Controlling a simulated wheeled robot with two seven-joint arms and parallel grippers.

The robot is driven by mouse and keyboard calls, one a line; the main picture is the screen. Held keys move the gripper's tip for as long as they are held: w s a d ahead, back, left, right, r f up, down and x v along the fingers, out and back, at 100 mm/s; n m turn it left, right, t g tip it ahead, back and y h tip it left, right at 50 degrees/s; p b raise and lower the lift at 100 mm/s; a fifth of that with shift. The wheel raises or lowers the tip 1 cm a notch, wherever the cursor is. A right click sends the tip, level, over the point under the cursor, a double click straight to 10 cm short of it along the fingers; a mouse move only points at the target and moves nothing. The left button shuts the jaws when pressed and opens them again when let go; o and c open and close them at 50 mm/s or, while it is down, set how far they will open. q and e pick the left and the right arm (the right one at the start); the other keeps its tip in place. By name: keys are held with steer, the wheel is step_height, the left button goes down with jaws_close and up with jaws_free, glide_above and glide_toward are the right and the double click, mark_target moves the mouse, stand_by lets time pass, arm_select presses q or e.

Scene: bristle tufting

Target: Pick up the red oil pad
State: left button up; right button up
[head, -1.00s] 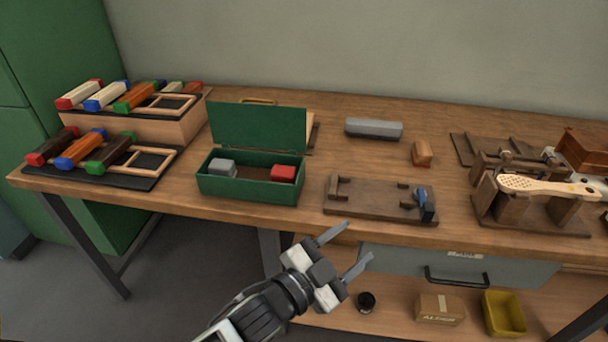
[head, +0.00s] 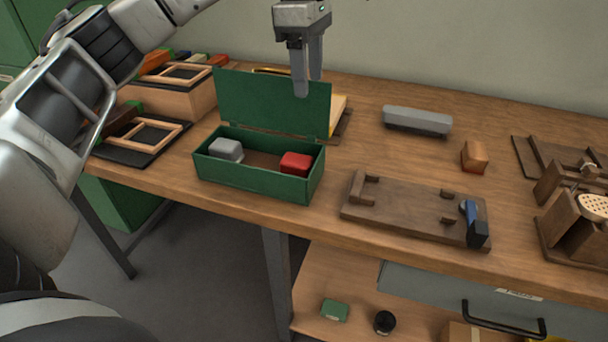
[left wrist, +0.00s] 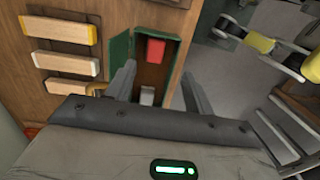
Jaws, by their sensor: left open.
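The red oil pad (head: 296,163) lies in the right end of an open green box (head: 262,182) on the workbench. In the left wrist view the red pad (left wrist: 155,50) shows between and beyond the fingers, inside the box. My left gripper (head: 308,88) is open and empty, pointing down in front of the raised box lid (head: 270,105), above the pad and apart from it. In the left wrist view its two fingers (left wrist: 158,80) stand wide apart. My right gripper is not in view.
A grey pad (head: 226,150) lies in the box's left end. To the right are a dark wooden fixture (head: 410,215) with a blue clamp, a grey bar (head: 417,121) and an orange-brown block (head: 474,157). Racks with frames (head: 150,137) stand left. The bench right of the box is partly clear.

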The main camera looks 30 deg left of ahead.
arm_select(q)
step_height(320, 180, down, 3)
steer(key=a+b, duration=0.2)
steer(key=b, duration=0.4)
glide_above(297, 159)
steer(key=shift+y, duration=0.4)
step_height(297, 159, down, 6)
steer(key=shift+w+a+r, duration=0.1)
step_height(297, 159, down, 4)
steer(key=shift+f, duration=0.5)
step_height(297, 159, down, 5)
steer(key=shift+r+b, duration=0.1)
steer(key=shift+b, duration=0.45)
steer(key=c, duration=0.8)
steer(key=shift+o, duration=0.2)
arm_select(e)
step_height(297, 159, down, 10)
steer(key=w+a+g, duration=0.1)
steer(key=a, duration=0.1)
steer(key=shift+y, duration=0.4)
